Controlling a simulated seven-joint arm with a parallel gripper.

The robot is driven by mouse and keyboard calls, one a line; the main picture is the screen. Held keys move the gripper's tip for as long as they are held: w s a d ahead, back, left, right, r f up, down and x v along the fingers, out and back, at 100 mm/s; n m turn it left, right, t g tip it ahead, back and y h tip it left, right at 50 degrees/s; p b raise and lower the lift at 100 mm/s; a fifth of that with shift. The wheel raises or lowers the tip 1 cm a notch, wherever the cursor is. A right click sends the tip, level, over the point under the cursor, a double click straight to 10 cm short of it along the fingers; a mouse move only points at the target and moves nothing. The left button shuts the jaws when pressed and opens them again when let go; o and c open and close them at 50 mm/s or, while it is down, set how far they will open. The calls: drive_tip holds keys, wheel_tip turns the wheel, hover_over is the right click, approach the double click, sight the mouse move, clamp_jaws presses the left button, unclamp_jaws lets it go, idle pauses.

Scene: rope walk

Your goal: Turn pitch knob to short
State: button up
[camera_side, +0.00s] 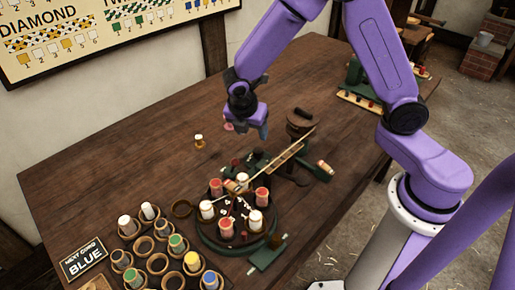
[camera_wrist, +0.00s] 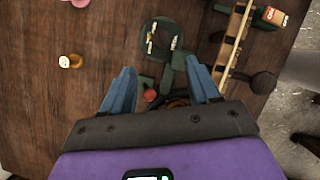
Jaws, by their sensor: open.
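My gripper (camera_side: 250,122) hangs above the far side of the green rope machine (camera_side: 207,240) in the side view. In the wrist view my gripper (camera_wrist: 160,67) shows two blue fingers spread apart with nothing held between them. A small red knob (camera_wrist: 150,95) shows between the fingers, below them, beside a green part of the machine. I cannot tell for sure that it is the pitch knob. No pitch marking or "short" label is readable, and the knob's setting cannot be told.
A lone bobbin (camera_side: 199,140) stands on the table. A wooden bar (camera_side: 284,155) slants across the machine's right side. The table's left part is clear.

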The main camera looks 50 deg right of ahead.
sight(258, 150)
drive_tip(key=x, duration=1.2)
drive_tip(key=c, duration=1)
